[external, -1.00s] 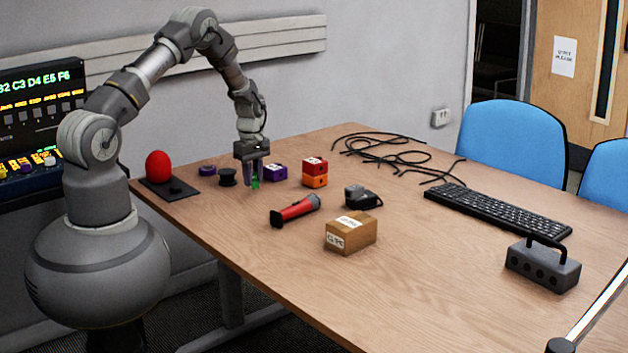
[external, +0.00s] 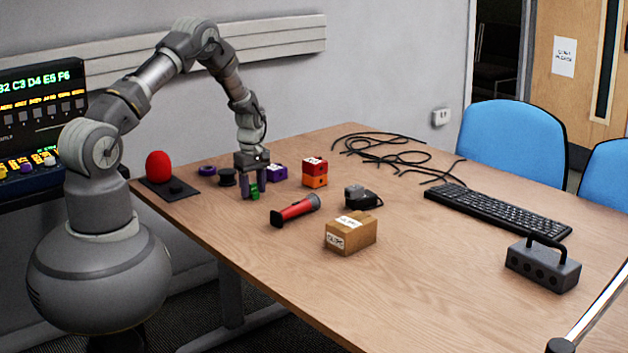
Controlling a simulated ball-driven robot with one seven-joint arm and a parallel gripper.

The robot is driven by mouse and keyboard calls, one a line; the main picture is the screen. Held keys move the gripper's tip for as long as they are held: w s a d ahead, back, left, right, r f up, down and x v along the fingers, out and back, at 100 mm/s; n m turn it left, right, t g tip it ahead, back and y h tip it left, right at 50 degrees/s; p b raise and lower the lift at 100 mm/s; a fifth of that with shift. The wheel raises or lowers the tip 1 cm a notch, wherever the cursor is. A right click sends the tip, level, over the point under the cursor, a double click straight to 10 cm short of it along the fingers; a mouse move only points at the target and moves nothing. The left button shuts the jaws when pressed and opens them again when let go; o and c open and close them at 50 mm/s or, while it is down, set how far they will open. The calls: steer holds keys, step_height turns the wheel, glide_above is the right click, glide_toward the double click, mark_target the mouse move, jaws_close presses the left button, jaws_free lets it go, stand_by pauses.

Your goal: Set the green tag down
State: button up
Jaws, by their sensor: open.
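The green tag (external: 254,190) is a small green piece low between the fingers of my gripper (external: 253,188). My gripper points down at the near-left part of the table and its jaws are open around the tag. The tag looks to be at the table surface, though the fingers partly cover it and contact is hard to make out.
A red flashlight (external: 296,210) lies just right of my gripper. A cardboard box (external: 351,233) stands nearer the front.

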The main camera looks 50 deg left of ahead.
step_height(320, 180, up, 12)
steer(key=p, duration=0.4)
steer(key=shift+p, duration=0.4)
steer(key=shift+r, duration=0.1)
step_height(320, 180, up, 12)
steer(key=m+t, duration=0.3)
glide_above(253, 184)
steer(key=w+d, duration=0.2)
steer(key=w, duration=0.3)
steer(key=w+d+r+m+t, duration=0.1)
steer(key=d+r+m+t, duration=0.15)
steer(key=r, duration=0.75)
steer(key=d+r+m+t, duration=0.2)
steer(key=r+m, duration=0.1)
steer(key=r, duration=0.7)
steer(key=s+d+r+m+t, duration=0.2)
steer(key=s+r, duration=0.3)
steer(key=r, duration=0.6)
steer(key=s+d+r+m+t, duration=0.3)
steer(key=s+r, duration=0.3)
steer(key=r, duration=0.6)
steer(key=s+d+r+m+t, duration=0.3)
steer(key=s+d+r+m, duration=0.1)
steer(key=r, duration=0.8)
steer(key=shift+s+d, duration=0.4)
steer(key=shift+s, duration=0.45)
steer(key=shift+m, duration=0.25)
